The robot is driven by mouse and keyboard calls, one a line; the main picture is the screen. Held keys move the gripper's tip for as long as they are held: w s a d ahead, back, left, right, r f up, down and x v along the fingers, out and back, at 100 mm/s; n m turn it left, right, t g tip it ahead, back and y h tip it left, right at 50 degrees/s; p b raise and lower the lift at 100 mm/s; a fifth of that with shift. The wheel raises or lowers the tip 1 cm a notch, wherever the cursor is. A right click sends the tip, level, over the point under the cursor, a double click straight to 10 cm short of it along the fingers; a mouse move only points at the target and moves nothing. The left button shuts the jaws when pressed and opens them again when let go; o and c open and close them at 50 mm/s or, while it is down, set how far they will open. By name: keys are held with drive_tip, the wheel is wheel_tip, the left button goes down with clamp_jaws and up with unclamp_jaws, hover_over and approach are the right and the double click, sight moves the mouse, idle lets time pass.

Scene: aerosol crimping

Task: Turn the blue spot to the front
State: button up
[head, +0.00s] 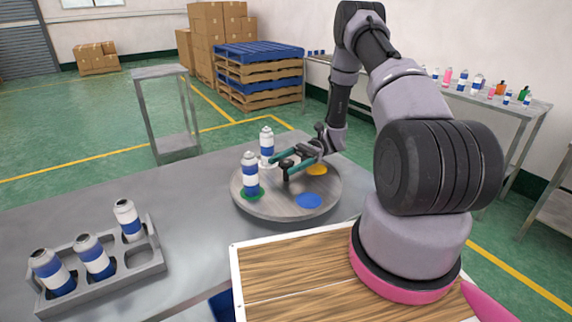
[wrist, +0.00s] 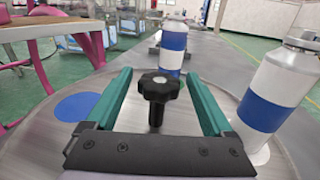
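The round grey turntable (head: 275,207) stands on the table with a black knob (wrist: 158,88) at its centre. The blue spot (head: 309,200) is bare and lies on the near side, right of centre; it also shows at left in the wrist view (wrist: 76,106). An orange spot (head: 317,170) is bare at the right. One blue-and-white can (head: 250,177) stands on a green spot at the left, another (head: 266,142) at the back on a white spot. My gripper (head: 284,166) is open, its green fingers on either side of the knob with gaps showing.
A grey rack (head: 150,268) with several blue-and-white cans and an empty hole stands at the front left. A wooden board (head: 300,275) with a white edge lies in front of the turntable.

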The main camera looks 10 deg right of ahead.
drive_tip(key=shift+d, duration=0.15)
drive_tip(key=v, duration=1)
drive_tip(key=shift+w+d, duration=0.15)
drive_tip(key=shift+d, duration=0.1)
drive_tip(key=s+a+r+n+t+h, duration=0.1)
drive_tip(key=s+r+n+t+h, duration=0.3)
drive_tip(key=r, duration=0.7)
drive_tip(key=s+a+r+n+h, duration=0.15)
drive_tip(key=r+h, duration=0.35)
drive_tip(key=r, duration=0.5)
drive_tip(key=s+r+n+t+h, duration=0.2)
drive_tip(key=s+r+t+h, duration=0.2)
drive_tip(key=s+r+t, duration=0.8)
drive_tip(key=s+r, duration=0.3)
drive_tip(key=shift+a+h, duration=0.3)
drive_tip(key=shift+h, duration=0.1)
drive_tip(key=shift+s+n, duration=0.1)
drive_tip(key=shift+n, duration=0.15)
